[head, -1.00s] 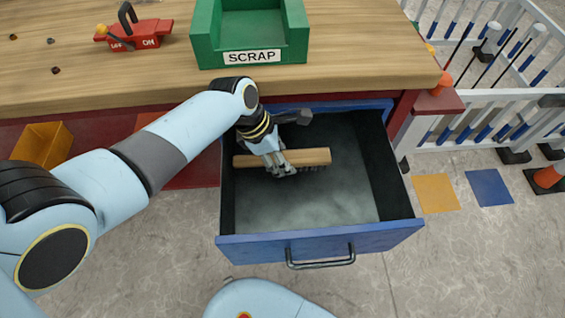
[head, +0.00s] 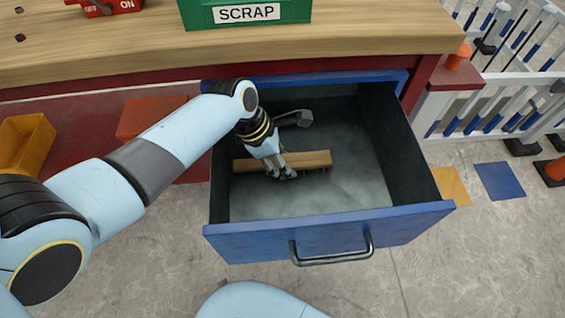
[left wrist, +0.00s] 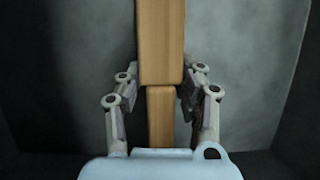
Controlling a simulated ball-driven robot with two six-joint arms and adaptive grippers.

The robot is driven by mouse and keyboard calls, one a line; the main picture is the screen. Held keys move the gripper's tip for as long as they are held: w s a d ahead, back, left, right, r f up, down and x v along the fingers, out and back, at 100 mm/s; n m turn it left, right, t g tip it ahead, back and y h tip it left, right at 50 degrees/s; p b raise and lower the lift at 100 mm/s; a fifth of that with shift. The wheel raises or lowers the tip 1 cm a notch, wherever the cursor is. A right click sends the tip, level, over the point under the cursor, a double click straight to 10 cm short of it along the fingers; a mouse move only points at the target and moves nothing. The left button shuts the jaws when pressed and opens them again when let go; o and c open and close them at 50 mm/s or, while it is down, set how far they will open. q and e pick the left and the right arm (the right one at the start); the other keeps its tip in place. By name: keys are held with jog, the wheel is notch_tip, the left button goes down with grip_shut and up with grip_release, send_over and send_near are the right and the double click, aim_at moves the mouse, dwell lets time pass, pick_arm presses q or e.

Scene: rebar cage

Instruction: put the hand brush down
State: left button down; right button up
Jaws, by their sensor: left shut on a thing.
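The hand brush (head: 309,159) has a long wooden back and dark bristles below it. It lies level, left to right, inside the open blue drawer (head: 330,227), in its left half. In the left wrist view the brush's wood (left wrist: 160,45) runs between the two fingers (left wrist: 160,105), with a narrower wooden part nearer the palm. I cannot tell whether the bristles touch the drawer floor. My right gripper is not in view.
The grey drawer floor (head: 350,180) is clear to the right of the brush. The workbench (head: 370,38) bears a green SCRAP bin (head: 205,14) and a red switch box (head: 105,6). A yellow bin (head: 28,145) stands at left. A white fence (head: 490,95) stands at right.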

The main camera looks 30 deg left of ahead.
pick_arm(q)
jog(key=shift+f, duration=0.1)
jog(key=c, duration=0.9)
grip_release()
jog(key=shift+o, duration=0.2)
jog(key=shift+r, duration=0.2)
jog(key=p+v, duration=0.4)
jog(key=v, duration=0.7)
jog(key=shift+a+r+p, duration=0.15)
jog(key=shift+r+p, duration=0.15)
jog(key=shift+p, duration=0.1)
jog(key=shift+s+r, duration=0.1)
